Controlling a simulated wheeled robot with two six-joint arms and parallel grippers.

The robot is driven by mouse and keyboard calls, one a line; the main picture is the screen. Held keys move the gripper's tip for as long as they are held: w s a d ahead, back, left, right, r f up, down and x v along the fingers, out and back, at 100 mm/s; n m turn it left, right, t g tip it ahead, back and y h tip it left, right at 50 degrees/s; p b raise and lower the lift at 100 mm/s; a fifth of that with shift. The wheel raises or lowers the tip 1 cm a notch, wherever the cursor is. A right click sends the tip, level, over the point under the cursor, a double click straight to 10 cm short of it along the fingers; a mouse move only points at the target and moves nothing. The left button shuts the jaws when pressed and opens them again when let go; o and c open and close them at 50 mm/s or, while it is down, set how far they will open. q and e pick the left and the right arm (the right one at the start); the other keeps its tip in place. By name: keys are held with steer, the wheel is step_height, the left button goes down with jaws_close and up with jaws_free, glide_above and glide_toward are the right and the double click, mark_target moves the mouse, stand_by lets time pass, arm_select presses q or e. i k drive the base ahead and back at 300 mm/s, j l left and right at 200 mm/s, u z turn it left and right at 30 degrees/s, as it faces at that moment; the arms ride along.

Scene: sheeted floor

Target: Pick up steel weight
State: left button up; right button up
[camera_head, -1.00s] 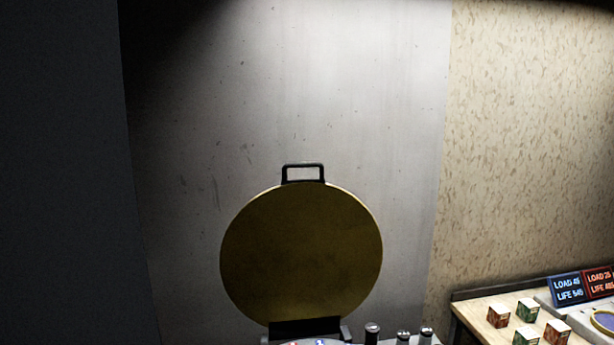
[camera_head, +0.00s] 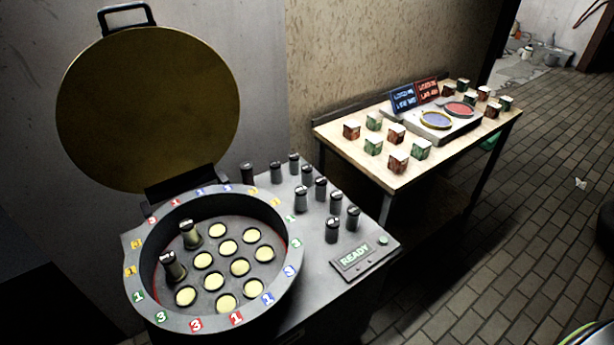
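Several small dark steel weights with light tops stand upright on the flat deck of a grey machine (camera_head: 318,262), right of its round well. One weight (camera_head: 332,229) is at the front of the group, another (camera_head: 353,217) just right of it, and one (camera_head: 247,172) at the back left. Two similar weights (camera_head: 190,235) (camera_head: 173,267) sit in the left part of the well, among pale yellow round spots. I cannot tell which weight the task means. Neither of my grippers is in view.
The machine's round yellow lid (camera_head: 150,110) stands open behind the well. A READY sign (camera_head: 355,256) is at its front right. A wooden table (camera_head: 399,181) behind holds several small red and green boxes, two signs and a two-pan device.

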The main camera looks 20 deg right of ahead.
mark_target(306, 169)
steer(key=u, duration=0.3)
steer(key=l+u, duration=1.15)
steer(key=k+l+u, duration=0.2)
steer(key=u, duration=0.2)
